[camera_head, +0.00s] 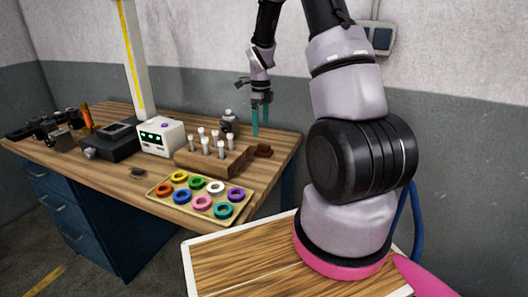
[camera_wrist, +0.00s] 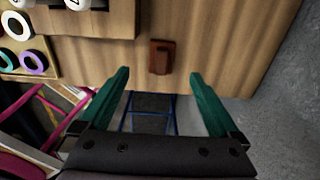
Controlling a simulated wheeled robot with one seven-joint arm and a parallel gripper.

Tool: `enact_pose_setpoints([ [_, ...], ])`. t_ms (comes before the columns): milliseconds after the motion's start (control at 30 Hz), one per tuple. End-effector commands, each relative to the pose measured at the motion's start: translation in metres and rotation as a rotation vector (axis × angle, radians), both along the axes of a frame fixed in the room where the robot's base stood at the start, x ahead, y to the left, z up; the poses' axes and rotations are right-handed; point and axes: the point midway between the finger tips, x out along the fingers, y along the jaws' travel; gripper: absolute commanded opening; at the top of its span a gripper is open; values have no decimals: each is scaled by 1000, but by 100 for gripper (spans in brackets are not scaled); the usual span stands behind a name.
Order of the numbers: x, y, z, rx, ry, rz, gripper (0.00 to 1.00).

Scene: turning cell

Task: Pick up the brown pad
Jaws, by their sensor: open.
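The brown pad (camera_head: 263,150) is a small dark reddish-brown block lying on the wooden table, just right of the wooden rack, near the table's right end. In the wrist view the brown pad (camera_wrist: 161,57) lies beyond the fingertips, roughly centred between them. My gripper (camera_head: 260,118) has two green fingers and is above the right part of the table, over the pad's area and apart from it. In the wrist view my gripper (camera_wrist: 160,75) is open, with nothing between the fingers.
A wooden rack (camera_head: 212,160) with several white-topped pegs stands left of the pad. A tray (camera_head: 236,214) of coloured rings lies in front. A white device (camera_head: 161,137) is farther left. The table's right edge is close to the pad.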

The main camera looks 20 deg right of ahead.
Motion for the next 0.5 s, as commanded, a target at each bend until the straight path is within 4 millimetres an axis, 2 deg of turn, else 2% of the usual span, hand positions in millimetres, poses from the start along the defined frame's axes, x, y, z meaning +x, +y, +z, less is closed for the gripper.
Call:
enact_pose_setpoints([
  [100,-2,-1,-22,1,6,-2,98],
  [200,-2,-1,-35,1,4,-1,98],
  [367,-2,-2,-45,1,2,0,98],
  [500,-4,-7,-62,2,4,-1,98],
])
